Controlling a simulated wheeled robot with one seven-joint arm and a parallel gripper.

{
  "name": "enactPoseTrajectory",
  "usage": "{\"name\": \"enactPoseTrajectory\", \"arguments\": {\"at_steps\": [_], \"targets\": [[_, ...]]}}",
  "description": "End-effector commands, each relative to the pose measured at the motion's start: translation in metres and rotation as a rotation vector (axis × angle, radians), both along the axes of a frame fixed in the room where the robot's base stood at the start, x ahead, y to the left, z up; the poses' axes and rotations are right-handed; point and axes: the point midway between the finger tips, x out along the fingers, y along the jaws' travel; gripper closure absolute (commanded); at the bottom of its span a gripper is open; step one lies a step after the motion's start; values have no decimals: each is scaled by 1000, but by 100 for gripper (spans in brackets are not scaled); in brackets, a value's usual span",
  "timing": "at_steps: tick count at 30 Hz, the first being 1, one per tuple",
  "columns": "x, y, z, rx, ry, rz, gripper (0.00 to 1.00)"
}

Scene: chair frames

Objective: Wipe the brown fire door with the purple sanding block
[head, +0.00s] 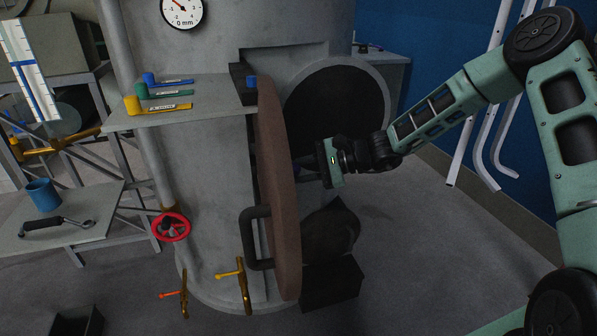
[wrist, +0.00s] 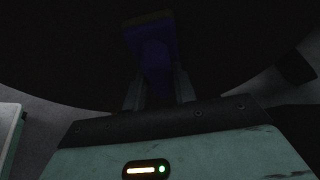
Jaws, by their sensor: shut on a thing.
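The brown fire door (head: 278,190) is a large round plate seen nearly edge-on in the head view, standing open from the grey cylindrical furnace with a dark handle on its left side. My gripper (wrist: 158,90) is shut on the purple sanding block (wrist: 150,50), which shows dimly between the fingers in the wrist view. In the head view my gripper's body is just right of the door, in front of the dark round opening. The fingers and block are hidden there behind the door edge. I cannot tell whether the block touches the door.
A shelf (head: 190,100) with blue, green and yellow tools juts from the furnace (head: 190,180). A red valve wheel (head: 172,226) and brass taps (head: 243,285) are at lower left. A side table (head: 60,228) holds a blue mug (head: 42,196). Floor at right is clear.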

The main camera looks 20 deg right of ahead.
Motion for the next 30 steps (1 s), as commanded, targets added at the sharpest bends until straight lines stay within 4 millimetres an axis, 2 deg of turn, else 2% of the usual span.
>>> {"name": "enactPoseTrajectory", "arguments": {"at_steps": [5,16,30], "targets": [[2,1,1,1,-1,2,91],[23,0,1,2,-1,2,91],[26,0,1,2,-1,2,91]]}}
